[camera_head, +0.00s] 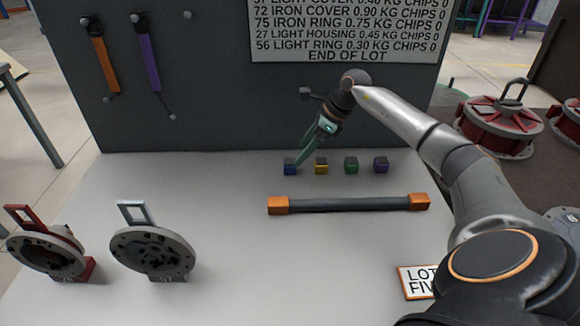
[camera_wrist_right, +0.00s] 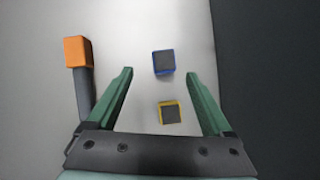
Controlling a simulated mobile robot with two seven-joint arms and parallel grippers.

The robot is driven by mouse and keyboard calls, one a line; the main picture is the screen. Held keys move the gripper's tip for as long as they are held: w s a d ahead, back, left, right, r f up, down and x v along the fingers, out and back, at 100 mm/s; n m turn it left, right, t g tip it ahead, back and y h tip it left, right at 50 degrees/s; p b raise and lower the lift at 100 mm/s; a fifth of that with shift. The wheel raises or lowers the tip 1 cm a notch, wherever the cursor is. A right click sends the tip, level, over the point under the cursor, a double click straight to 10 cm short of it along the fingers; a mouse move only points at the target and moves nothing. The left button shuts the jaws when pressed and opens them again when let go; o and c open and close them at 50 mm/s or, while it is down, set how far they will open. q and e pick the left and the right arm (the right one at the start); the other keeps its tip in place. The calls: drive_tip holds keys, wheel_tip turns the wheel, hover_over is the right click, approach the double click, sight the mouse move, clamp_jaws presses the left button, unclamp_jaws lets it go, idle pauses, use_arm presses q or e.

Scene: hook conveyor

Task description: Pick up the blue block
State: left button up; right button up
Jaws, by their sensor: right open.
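The blue block (camera_head: 290,168) stands on the grey table at the left end of a row of small blocks. It also shows in the right wrist view (camera_wrist_right: 163,62), ahead of and between the open fingers. My right gripper (camera_head: 302,156) is open and empty, with its green fingers just above and beside the blue block in the head view. In the right wrist view the gripper (camera_wrist_right: 160,85) has a finger on each side, with the yellow block (camera_wrist_right: 169,112) lying between them nearer the palm. My left gripper is not in view.
The yellow (camera_head: 321,168), green (camera_head: 351,165) and purple (camera_head: 380,165) blocks stand to the right of the blue one. A dark bar with orange ends (camera_head: 350,204) lies in front. Two round housings (camera_head: 152,252) stand at left. A dark panel (camera_head: 215,100) rises behind.

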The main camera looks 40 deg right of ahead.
sight(292, 163)
drive_tip(key=shift+w+d+x, duration=0.1)
drive_tip(key=shift+x, duration=1.4)
drive_tip(key=shift+w+d+x, duration=0.1)
drive_tip(key=shift+w+x, duration=0.05)
drive_tip(key=shift+x, duration=1.4)
drive_tip(key=shift+r, duration=0.1)
clamp_jaws()
